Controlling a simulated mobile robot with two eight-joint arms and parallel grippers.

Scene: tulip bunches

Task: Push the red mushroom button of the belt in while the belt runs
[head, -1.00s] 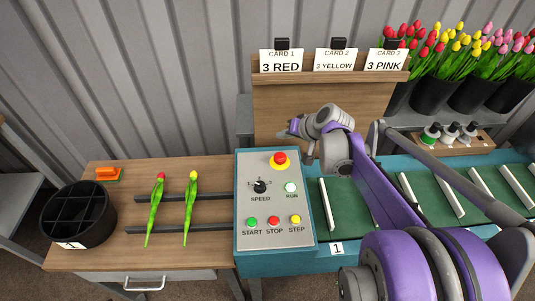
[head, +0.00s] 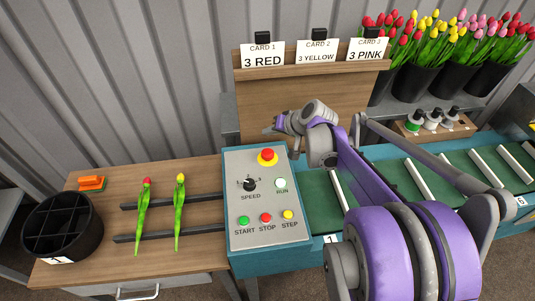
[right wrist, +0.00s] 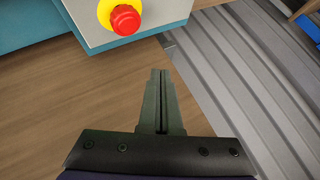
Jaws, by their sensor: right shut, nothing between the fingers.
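The red mushroom button (head: 267,154) sits on a yellow base at the top of the grey control panel (head: 240,220). It stands proud of the panel; the right wrist view also shows the button (right wrist: 126,19), near the top edge. My right gripper (head: 268,130) is just behind and above the button in the head view. In the right wrist view its fingers (right wrist: 158,75) are together and empty, apart from the button. The green belt (head: 400,185) with white slats runs off right from the panel. The RUN lamp (head: 281,184) looks pale. My left gripper is not in view.
Two tulips (head: 142,225) lie across dark rails on the wooden table left of the panel. A black divided bin (head: 62,226) and an orange item (head: 92,183) are there too. A wooden card board (head: 305,95) stands behind the panel. Flower buckets (head: 430,75) are at back right.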

